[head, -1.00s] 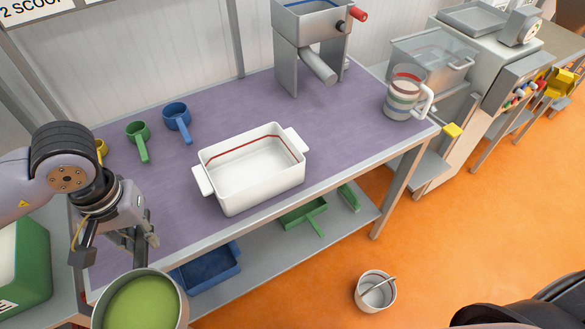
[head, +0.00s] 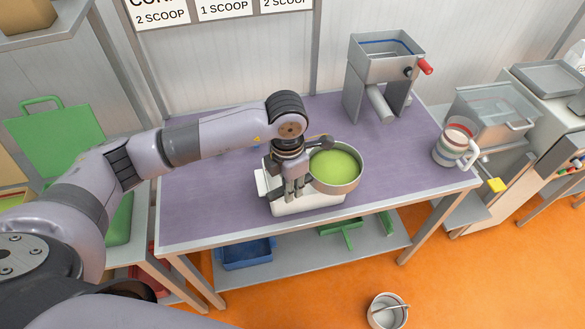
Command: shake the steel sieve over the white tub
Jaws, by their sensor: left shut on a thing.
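The steel sieve (head: 343,188) is a round pan with green powder (head: 333,168) in it. My left gripper (head: 294,190) is shut on the sieve at its left side; the exact grip is partly hidden by the gripper itself. The sieve is held above the white tub (head: 305,208), over its right part, and looks about level. The tub stands on the purple table top near the front edge, and its inside is mostly hidden by the sieve and gripper. My right gripper is out of view.
A steel hopper machine (head: 372,85) with a red-tipped handle stands at the back right of the table (head: 215,205). A striped jug (head: 455,145) stands near the right edge. A bucket (head: 386,311) is on the orange floor. My left arm hides the scoops' area.

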